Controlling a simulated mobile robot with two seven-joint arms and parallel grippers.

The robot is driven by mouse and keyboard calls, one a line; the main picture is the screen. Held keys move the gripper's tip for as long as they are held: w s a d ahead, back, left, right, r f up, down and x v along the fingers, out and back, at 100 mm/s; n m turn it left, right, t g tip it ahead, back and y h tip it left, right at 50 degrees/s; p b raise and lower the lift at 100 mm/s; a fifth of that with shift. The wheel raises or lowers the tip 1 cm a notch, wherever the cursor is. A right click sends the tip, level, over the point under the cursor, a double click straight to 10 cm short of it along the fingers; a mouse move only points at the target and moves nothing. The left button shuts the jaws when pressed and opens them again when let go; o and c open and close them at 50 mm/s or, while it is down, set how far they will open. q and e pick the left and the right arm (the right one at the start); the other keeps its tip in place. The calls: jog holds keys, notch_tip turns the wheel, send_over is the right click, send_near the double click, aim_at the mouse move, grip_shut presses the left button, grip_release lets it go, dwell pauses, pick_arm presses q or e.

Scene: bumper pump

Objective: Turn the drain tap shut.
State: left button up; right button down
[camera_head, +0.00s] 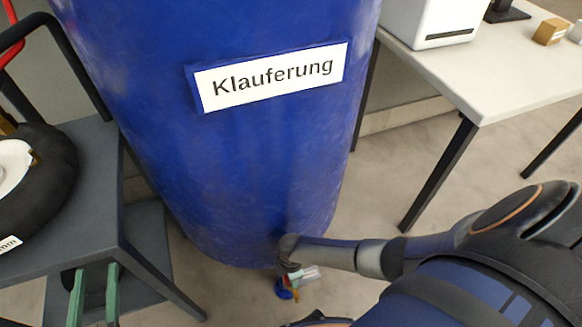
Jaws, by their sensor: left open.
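A tall blue barrel (240,170) with a white label reading "Klauferung" fills the middle of the view. At its lower front edge is a small cluster of fittings, with blue, white, red and yellowish bits, where the drain tap (284,291) seems to be. It is small and partly covered, so I cannot tell how its handle is turned.
A dark grey table (95,190) with a black tyre (48,175) stands at the left, close to my left gripper. A white table (480,85) with a white box (430,20) and small blocks is at the upper right. Bare floor shows between barrel and tables.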

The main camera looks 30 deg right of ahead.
dwell(0.3)
jog(key=shift+c, duration=1.5)
grip_release()
